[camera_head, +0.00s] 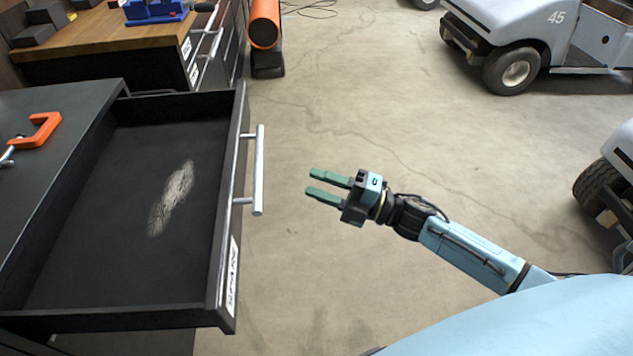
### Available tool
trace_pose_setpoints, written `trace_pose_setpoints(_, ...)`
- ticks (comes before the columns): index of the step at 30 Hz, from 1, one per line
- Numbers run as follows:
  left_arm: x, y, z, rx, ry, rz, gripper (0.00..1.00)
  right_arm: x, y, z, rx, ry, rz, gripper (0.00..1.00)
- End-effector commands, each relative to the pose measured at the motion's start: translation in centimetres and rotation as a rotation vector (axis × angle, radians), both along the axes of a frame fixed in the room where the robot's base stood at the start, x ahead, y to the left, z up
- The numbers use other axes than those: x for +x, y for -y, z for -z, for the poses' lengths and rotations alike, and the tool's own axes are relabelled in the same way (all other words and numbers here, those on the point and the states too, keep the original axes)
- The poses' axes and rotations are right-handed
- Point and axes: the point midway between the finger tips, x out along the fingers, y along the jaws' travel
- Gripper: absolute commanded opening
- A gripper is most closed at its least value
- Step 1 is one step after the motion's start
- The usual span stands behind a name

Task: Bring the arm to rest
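My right gripper (326,186) is at the end of my light blue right arm (470,253), which comes in from the lower right. Its two green fingers point left and are apart, with nothing between them. It is over the bare floor, to the right of the open drawer's silver handle (258,170), and a gap shows between them. My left gripper is not in view.
An open black drawer (228,260) stands at the left, empty but for a pale worn patch. An orange clamp (38,131) lies on the dark top beside it. A wooden bench (110,52), an orange cylinder (265,22) and white carts (515,45) stand farther off. The middle floor is clear.

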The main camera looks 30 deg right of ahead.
Motion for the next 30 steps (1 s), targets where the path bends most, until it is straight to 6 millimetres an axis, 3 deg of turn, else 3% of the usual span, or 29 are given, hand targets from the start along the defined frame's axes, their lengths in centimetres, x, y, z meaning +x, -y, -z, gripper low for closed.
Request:
trace_pose_setpoints(10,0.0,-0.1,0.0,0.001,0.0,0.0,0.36,0.2,0.2,0.4,0.005,-0.015,0.011,0.38)
trace_pose_setpoints(14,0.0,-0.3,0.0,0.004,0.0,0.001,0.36,0.9,1.8,4.2,0.044,-0.14,0.103,0.38)
trace_pose_setpoints(17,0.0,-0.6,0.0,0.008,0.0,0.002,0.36,1.0,4.3,10.0,0.107,-0.33,0.24,0.38)
trace_pose_setpoints(18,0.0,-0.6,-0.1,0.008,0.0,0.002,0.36,0.7,5.5,12.8,0.135,-0.417,0.305,0.38)
trace_pose_setpoints(22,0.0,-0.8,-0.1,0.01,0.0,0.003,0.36,-2.1,8.6,22.0,0.223,-0.699,0.514,0.38)
trace_pose_setpoints(26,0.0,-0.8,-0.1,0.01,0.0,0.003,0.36,-7.3,10.8,30.3,0.298,-0.96,0.711,0.38)
trace_pose_setpoints(30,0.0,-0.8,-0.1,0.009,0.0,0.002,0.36,-14.9,11.9,37.9,0.364,-1.223,0.919,0.38)
